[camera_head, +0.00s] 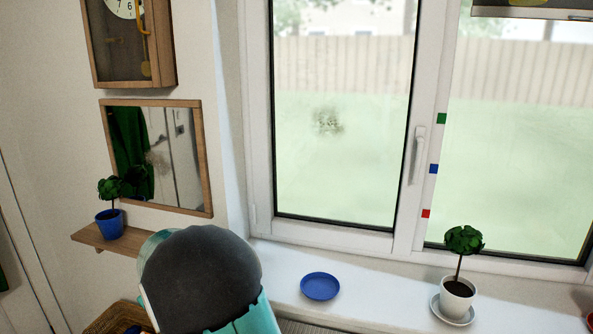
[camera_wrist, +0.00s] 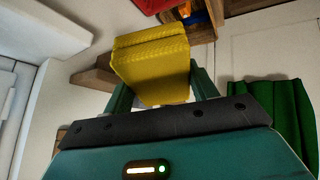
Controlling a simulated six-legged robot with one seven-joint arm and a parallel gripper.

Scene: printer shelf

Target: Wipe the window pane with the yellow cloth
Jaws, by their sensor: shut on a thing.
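The yellow cloth (camera_wrist: 152,55) is a folded, thick pad held between the two teal fingers of my gripper (camera_wrist: 161,88) in the wrist view. My gripper is shut on it. The window pane (camera_head: 340,170) is the left pane in the head view, with a dark, speckled smudge (camera_head: 327,122) at its upper middle. My arm shows at the bottom of the head view, below and left of the pane. The cloth and the gripper's fingers are not visible there. The cloth touches no glass in the wrist view.
On the sill stand a blue dish (camera_head: 320,286) and a potted plant (camera_head: 458,290) on a saucer. A blue-potted plant (camera_head: 109,222) sits on a wooden shelf (camera_head: 97,238) under a mirror (camera_head: 188,208). A window handle (camera_head: 418,150) is right of the pane. A green curtain (camera_wrist: 270,112) hangs at right.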

